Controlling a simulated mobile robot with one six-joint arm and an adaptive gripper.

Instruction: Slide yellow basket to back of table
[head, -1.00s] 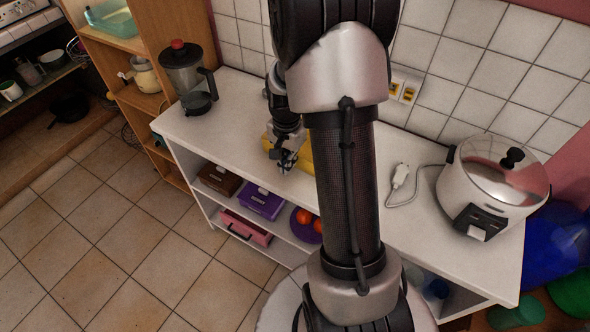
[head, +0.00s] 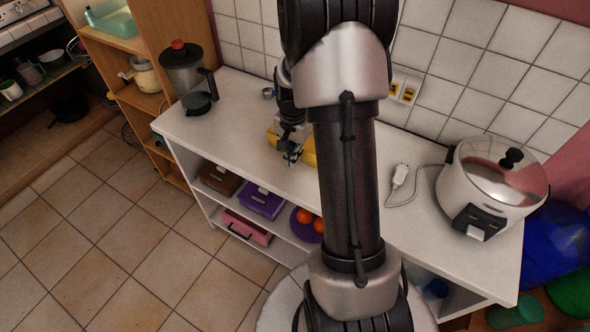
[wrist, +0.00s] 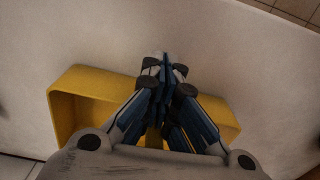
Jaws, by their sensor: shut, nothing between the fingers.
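The yellow basket (head: 309,151) stands on the white table (head: 240,118), mostly hidden behind my arm in the head view. In the wrist view the basket (wrist: 80,97) is an open, shallow rectangular box, with its left end and right end showing either side of my gripper. My gripper (head: 291,157) points down at the basket in the head view. In the wrist view my gripper (wrist: 161,62) has its fingers together and empty, over the middle of the basket. I cannot tell whether the fingers touch the basket.
A blender (head: 188,78) stands at the table's left end. A small metal item (head: 268,93) lies near the tiled wall. A rice cooker (head: 492,185) stands at the right, with a white plug (head: 401,176) and cord beside it. The shelf below holds boxes and a purple bowl (head: 301,229).

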